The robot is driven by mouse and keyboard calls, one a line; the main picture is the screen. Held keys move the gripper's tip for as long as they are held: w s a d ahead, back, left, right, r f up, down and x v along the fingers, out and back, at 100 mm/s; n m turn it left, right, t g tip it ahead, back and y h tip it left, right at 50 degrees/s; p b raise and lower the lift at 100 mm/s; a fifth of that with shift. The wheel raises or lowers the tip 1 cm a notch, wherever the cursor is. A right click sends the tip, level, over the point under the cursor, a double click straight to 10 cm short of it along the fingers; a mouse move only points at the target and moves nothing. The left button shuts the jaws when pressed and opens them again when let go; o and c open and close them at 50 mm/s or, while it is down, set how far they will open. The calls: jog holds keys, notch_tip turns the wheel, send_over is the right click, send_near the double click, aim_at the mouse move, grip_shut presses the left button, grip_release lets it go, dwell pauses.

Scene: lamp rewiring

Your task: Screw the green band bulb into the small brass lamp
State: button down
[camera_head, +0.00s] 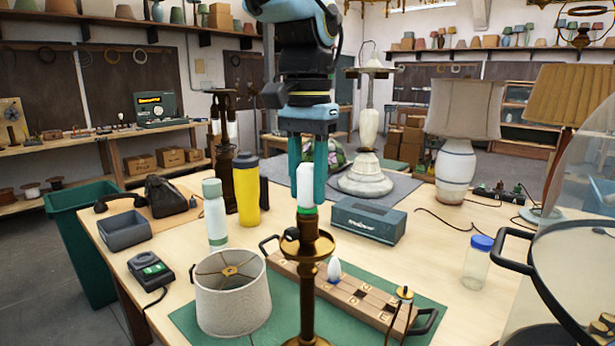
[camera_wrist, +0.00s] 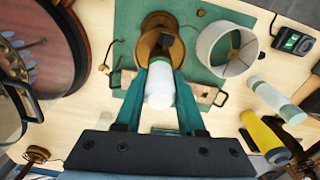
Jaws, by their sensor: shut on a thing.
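My gripper (camera_head: 308,194) points straight down with its two teal fingers on either side of a white bulb (camera_head: 305,176) and is shut on it. The bulb's green band (camera_head: 308,211) shows at its lower end, right at the top of the small brass lamp (camera_head: 309,250). The bulb looks upright and in line with the lamp; its base is hidden, so I cannot tell how deep it sits in the socket. In the wrist view the bulb (camera_wrist: 160,88) lies between the fingers, with the brass lamp (camera_wrist: 150,45) just beyond it.
A cream lampshade (camera_head: 232,295) and a wooden tray (camera_head: 350,297) with another bulb (camera_head: 334,270) stand close to the lamp on a green mat (camera_head: 190,322). A yellow bottle (camera_head: 247,190), a grey-green box (camera_head: 368,221) and a blue-lidded jar (camera_head: 477,265) stand around.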

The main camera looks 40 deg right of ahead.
jog(key=m, duration=0.3)
jog(key=shift+p, duration=0.3)
jog(key=shift+c, duration=2.2)
grip_release()
